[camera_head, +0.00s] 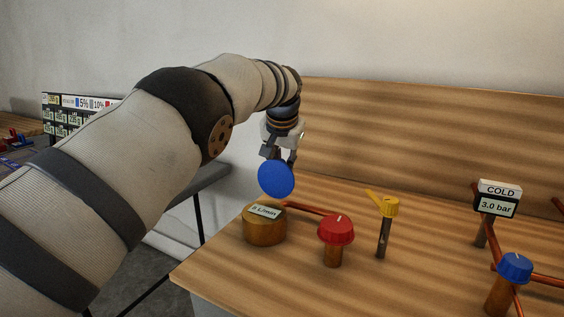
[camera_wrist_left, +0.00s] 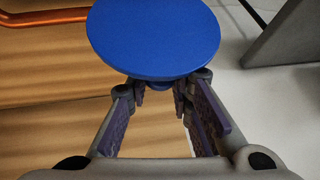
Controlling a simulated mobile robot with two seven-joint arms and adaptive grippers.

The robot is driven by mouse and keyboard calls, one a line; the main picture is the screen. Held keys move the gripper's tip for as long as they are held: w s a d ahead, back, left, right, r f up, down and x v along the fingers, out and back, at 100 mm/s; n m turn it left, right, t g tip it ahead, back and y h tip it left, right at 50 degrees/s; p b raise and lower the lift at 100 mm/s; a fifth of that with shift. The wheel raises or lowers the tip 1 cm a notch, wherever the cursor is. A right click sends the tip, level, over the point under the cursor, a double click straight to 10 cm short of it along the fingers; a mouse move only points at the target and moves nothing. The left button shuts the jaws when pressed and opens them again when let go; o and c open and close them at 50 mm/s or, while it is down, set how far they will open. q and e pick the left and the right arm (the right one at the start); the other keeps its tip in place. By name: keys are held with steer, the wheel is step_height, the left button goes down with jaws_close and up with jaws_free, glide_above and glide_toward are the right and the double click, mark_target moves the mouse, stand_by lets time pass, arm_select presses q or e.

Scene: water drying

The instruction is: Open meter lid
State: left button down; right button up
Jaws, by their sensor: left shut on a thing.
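The meter (camera_head: 264,228) is a short brass-coloured cylinder on the wooden bench, with a white "L/min" display facing up and uncovered. Its lid is a round blue disc (camera_head: 276,179), standing steeply tilted above the meter's back edge, flat face toward the head camera. The lid also fills the top of the left wrist view (camera_wrist_left: 155,35). My left gripper (camera_head: 279,152) is behind and above the lid, shut on it at its edge; the fingertips (camera_wrist_left: 165,86) are partly hidden by the disc. Any hinge is hidden. My right gripper is in neither view.
A red knob (camera_head: 336,229) and a yellow lever valve (camera_head: 389,207) stand right of the meter. Farther right are a blue knob (camera_head: 514,267), copper pipes and a "COLD 3.0 bar" gauge (camera_head: 498,199). A wooden back panel (camera_head: 430,140) rises behind.

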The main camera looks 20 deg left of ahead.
arm_select(q)
steer(key=shift+s+d+f, duration=0.1)
steer(key=shift+d+f, duration=0.1)
steer(key=shift+f, duration=0.5)
steer(key=c, duration=1.4)
jaws_free()
steer(key=shift+r, duration=0.15)
steer(key=shift+a+r, duration=0.1)
steer(key=shift+r, duration=0.05)
steer(key=v, duration=1.1)
steer(key=shift+r, duration=0.35)
